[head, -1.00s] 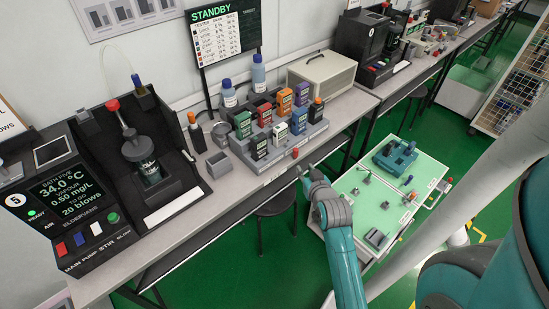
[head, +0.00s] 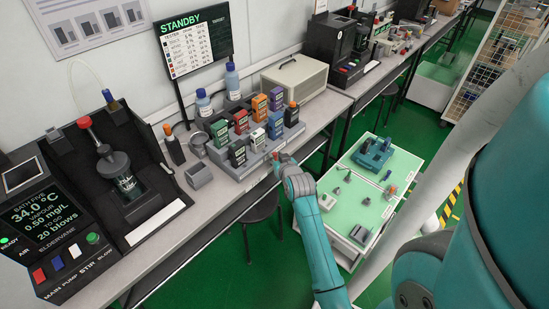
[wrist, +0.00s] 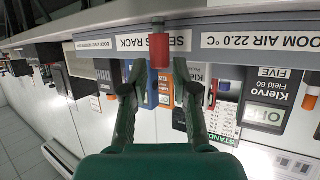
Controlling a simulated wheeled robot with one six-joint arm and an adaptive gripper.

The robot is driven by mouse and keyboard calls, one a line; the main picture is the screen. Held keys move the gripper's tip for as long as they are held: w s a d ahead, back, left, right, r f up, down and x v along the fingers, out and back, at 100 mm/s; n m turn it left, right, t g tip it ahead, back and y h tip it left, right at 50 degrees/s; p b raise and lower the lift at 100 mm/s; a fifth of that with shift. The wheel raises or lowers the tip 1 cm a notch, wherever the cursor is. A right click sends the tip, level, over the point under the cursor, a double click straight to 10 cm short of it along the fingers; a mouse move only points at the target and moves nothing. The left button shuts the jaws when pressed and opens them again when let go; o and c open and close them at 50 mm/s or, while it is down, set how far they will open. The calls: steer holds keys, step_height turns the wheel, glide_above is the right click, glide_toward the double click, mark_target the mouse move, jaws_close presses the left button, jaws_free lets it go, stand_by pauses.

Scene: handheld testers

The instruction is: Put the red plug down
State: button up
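The red plug (wrist: 159,55) shows in the wrist view as a short red cylinder with a grey stem; that picture is upside down. My gripper (wrist: 159,75) has its two dark green fingers close on either side of the plug and is shut on it. In the head view my gripper (head: 279,160) is at the front edge of the bench, before the tester rack (head: 232,170). The plug there is a small red spot (head: 275,155) at its tip. Whether the stem touches anything is hidden.
The rack holds several coloured testers. A small grey block (head: 198,175) stands left of it, and a black pump station (head: 125,185) is further left. A dark stool (head: 258,208) stands below the bench edge. A green-topped cart (head: 345,200) with small parts is at the right.

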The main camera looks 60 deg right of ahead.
steer(key=shift+x, duration=0.9)
jaws_close()
